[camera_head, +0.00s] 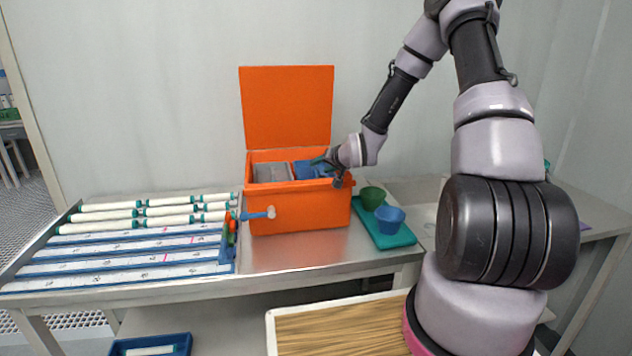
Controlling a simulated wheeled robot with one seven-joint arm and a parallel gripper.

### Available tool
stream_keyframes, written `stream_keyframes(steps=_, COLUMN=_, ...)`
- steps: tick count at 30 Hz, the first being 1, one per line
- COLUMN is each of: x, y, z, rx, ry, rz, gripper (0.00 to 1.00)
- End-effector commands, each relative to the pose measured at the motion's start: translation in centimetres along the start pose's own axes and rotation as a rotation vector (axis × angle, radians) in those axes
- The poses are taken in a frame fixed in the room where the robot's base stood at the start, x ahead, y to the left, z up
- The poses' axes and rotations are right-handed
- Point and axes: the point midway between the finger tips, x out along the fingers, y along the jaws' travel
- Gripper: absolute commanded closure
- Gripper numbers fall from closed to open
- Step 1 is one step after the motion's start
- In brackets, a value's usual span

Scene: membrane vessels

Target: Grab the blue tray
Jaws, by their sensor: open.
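A blue item (305,170), possibly a tray, lies in the right compartment of the open orange box (298,210); its full shape is hidden by the box wall and my gripper. My gripper (329,171) is open at the box's right rim, with its fingers beside the blue item. I cannot tell whether they touch it. Another blue tray (118,348), holding a white tube, sits low at the bottom left, partly cut off by the frame. A teal tray (401,237) on the table right of the box holds a green bowl (372,198) and a blue bowl (390,220).
The box's orange lid (288,107) stands upright behind it. Several white tubes (168,221) with green caps lie on a blue-and-white rack (130,254) at left. A blue-handled tool (258,215) is at the box's front. A wood-topped surface (340,330) is in front.

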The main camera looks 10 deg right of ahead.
Motion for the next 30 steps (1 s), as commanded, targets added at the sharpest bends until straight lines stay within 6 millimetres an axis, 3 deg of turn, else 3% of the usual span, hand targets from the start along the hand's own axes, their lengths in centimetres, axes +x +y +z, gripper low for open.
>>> stream_keyframes(steps=6, x=2.7, y=0.0, z=0.2, rx=0.0, ry=-0.001, rz=0.0, gripper=0.48)
stream_keyframes(steps=14, x=2.9, y=0.0, z=0.1, rx=0.0, ry=0.0, rz=0.0, gripper=0.48)
stream_keyframes(steps=18, x=2.8, y=0.0, z=0.1, rx=0.0, ry=0.0, rz=0.0, gripper=1.0)
stream_keyframes(steps=30, x=2.8, y=0.1, z=0.1, rx=0.001, ry=0.0, rz=0.001, gripper=1.0)
